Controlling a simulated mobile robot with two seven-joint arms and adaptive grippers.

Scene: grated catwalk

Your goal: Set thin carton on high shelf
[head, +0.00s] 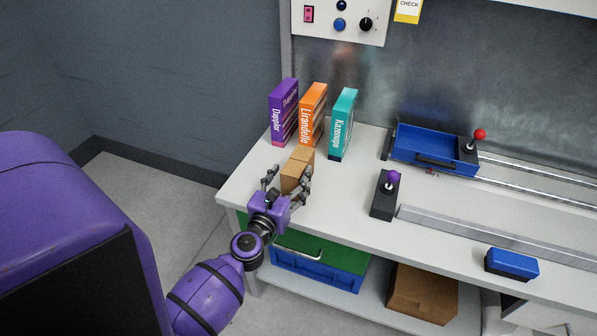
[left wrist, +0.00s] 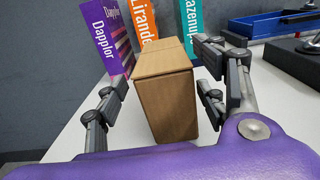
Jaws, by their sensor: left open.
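A plain tan carton (head: 298,172) stands upright near the left end of the white bench top (head: 340,205). It also shows in the left wrist view (left wrist: 168,98), where a tan top extends behind its near face; I cannot tell if that is one box or two. My left gripper (head: 287,174) is open, with one finger on each side of the carton. In the left wrist view a gap shows on the left side, and the right fingers are close to the carton. A white edge (head: 560,5) crosses the top right; I cannot tell whether it is the high shelf. My right gripper is out of view.
Purple (head: 283,112), orange (head: 313,114) and teal (head: 342,125) boxes stand just behind the carton. To the right are a blue tray (head: 435,148), a purple-knobbed lever (head: 385,195) and metal rails (head: 480,232). A lower shelf holds a blue bin (head: 315,270) and a brown box (head: 423,293).

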